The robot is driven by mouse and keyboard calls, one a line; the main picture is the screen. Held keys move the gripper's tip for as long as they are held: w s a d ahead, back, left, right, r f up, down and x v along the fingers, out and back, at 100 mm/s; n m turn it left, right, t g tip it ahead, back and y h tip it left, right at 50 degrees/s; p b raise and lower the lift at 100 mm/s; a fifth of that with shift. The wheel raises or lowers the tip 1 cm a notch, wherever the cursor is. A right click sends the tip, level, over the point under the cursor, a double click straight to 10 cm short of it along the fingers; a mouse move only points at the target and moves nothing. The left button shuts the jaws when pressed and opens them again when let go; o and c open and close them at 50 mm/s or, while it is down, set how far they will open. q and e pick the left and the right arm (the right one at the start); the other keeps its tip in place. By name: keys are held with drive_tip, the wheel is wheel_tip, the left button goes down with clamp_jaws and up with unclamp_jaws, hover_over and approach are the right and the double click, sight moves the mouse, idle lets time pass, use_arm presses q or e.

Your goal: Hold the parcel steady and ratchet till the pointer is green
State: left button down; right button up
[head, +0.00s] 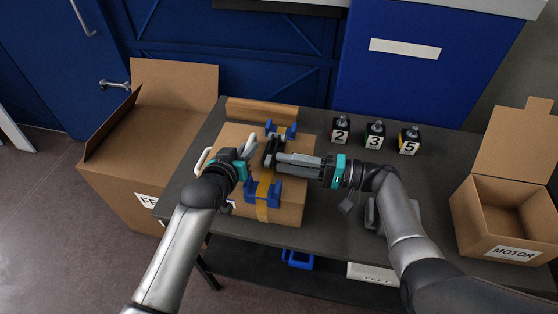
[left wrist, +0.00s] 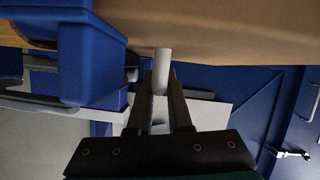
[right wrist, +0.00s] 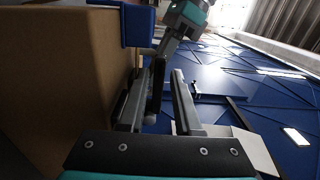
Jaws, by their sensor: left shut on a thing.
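The cardboard parcel (head: 290,206) lies on the table with a yellow strap (head: 262,212) and blue corner guards (head: 262,190) over it. The black ratchet (head: 270,150) is on its top. A white handle (head: 203,160) stands at its left side. My left gripper (head: 254,137) is over the parcel beside the ratchet. In the left wrist view it is shut on a pale rod (left wrist: 162,72); I cannot tell what the rod belongs to. My right gripper (head: 277,159) reaches to the ratchet from the right. Its fingers (right wrist: 157,90) are apart, with a dark part between them. I cannot make out a pointer.
Several small numbered black blocks (head: 374,135) stand at the back right of the table (head: 335,235). An open box (head: 130,180) stands at the left, and an open box marked MOTOR (head: 490,220) at the right. A wooden bar (head: 262,111) lies behind the parcel.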

drive_tip(key=shift+x, duration=1.15)
clamp_jaws()
idle(0.6)
